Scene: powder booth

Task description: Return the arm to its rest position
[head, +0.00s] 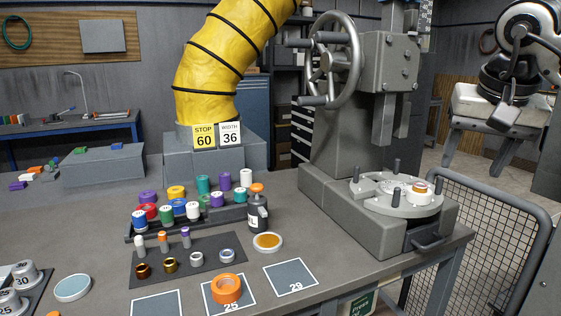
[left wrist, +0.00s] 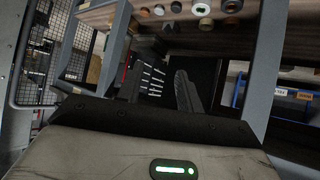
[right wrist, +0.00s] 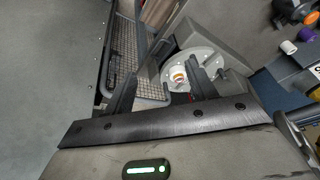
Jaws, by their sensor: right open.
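My right gripper (head: 506,112) hangs at the upper right of the head view, to the right of the grey press. In the right wrist view its two fingers (right wrist: 163,88) stand apart with nothing held between them. The round plate of the press (right wrist: 203,52) shows beyond them, well away, with a small white and orange piece (right wrist: 179,76) on it. My left gripper is outside the head view. In the left wrist view its dark fingers (left wrist: 160,88) are apart, with no object visible between them.
The press (head: 330,150) and its round plate (head: 372,200) stand at the bench's right end. A wire mesh fence (head: 490,240) stands right of the bench. Bottles, rings, an orange roll (head: 227,289) and a rack of coloured spools (head: 133,232) crowd the bench (head: 85,225).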

